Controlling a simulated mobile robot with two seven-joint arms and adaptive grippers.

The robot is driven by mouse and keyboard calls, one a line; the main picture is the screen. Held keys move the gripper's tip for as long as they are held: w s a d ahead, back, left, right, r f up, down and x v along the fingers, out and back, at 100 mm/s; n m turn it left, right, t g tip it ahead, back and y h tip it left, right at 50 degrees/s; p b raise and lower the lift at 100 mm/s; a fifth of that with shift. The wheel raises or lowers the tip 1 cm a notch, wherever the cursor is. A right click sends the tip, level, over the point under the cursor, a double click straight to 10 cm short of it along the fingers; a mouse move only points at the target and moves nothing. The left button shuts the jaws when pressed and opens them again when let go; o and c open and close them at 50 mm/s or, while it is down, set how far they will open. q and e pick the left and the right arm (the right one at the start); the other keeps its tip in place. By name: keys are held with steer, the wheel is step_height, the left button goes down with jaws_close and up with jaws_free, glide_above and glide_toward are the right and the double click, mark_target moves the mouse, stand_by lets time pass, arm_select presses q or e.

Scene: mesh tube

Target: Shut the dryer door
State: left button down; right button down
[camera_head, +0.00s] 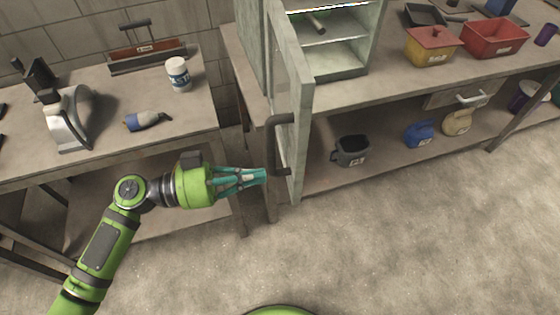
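The dryer (344,62) is a pale, greenish-grey cabinet with inner shelves, standing on the bench at the top centre. Its door (294,97) stands wide open, swung out toward me and seen nearly edge-on. A dark bar handle (270,148) is on the door's left face. My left gripper (263,175) points right, its teal fingers drawn together at the tips. The tips are just left of the handle's lower end and the door's lower part; I cannot tell whether they touch. Nothing shows between the fingers. My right gripper is out of view.
Right of the dryer are yellow (432,47) and red bins (494,39). A dark bucket (351,151) sits on the lower shelf. The floor in front is clear.

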mark_target(281, 173)
arm_select(q)
steer(key=d+p, duration=0.1)
steer(key=d, duration=0.1)
steer(key=w+d+p, duration=0.1)
steer(key=d, duration=0.1)
steer(key=shift+r, duration=0.2)
steer(key=shift+d+f, duration=0.25)
steer(key=shift+d, duration=0.3)
